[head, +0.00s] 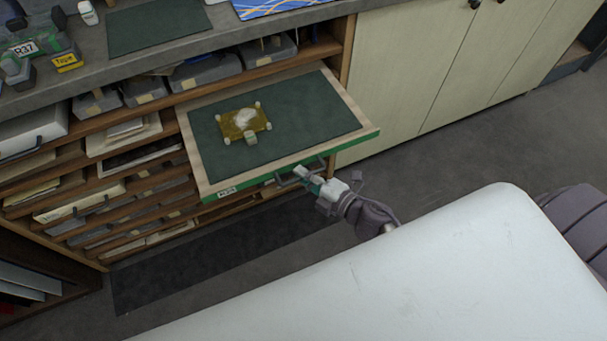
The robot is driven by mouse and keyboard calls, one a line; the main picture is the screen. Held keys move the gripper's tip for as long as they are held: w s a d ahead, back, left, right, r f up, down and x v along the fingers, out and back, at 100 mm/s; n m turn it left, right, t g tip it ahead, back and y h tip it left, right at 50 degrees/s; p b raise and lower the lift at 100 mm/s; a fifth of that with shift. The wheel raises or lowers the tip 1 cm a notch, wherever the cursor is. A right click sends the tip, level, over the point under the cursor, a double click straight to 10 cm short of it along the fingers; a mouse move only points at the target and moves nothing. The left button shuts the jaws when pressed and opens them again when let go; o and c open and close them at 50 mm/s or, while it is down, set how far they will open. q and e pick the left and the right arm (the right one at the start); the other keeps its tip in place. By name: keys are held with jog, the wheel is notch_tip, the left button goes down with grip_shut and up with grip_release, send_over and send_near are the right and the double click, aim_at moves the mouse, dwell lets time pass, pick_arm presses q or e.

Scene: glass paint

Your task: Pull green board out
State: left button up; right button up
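The green board (213,167) is a flat pull-out board with a dark green top, a pale wooden rim and a bright green front edge. It sticks well out of the wooden rack, its back end still between the rack's sides. A dark bar handle (322,163) is fixed to its front edge. My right gripper (301,175) is at this handle, its fingers closed around the bar. The fingertips are small and partly hidden. A yellow-brown piece (239,125) with a whitish patch and pale corner blocks lies on the board. My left gripper is not in view.
Other shelves (120,187) with papers and trays lie below and left of the board. The grey counter (215,30) above holds a green mat (155,25) and tools. Pale cabinet doors (400,70) stand right. The floor in front is clear, with a dark mat (200,260).

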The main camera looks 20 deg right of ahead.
jog(key=shift+o, duration=1.3)
jog(key=v, duration=1.2)
jog(key=s+d+f+m+g+h, duration=0.2)
jog(key=f+m, duration=0.2)
jog(key=f, duration=0.5)
jog(key=s+d+f+m+g+h, duration=0.1)
jog(key=s+f+m+h, duration=0.2)
jog(key=f, duration=0.5)
jog(key=s+d+f+m+g+h, duration=0.1)
jog(key=s+d+f+m+g, duration=0.1)
jog(key=f+m, duration=0.5)
jog(key=s+a+f+m+g, duration=0.2)
jog(key=s+f+g, duration=0.2)
jog(key=s+f, duration=0.4)
jog(key=s+a+f+m+g, duration=0.2)
jog(key=s+f, duration=0.6)
jog(key=s, duration=0.4)
jog(key=shift+f+m+g+h, duration=0.3)
jog(key=shift+m+g, duration=0.5)
jog(key=shift+g, duration=0.4)
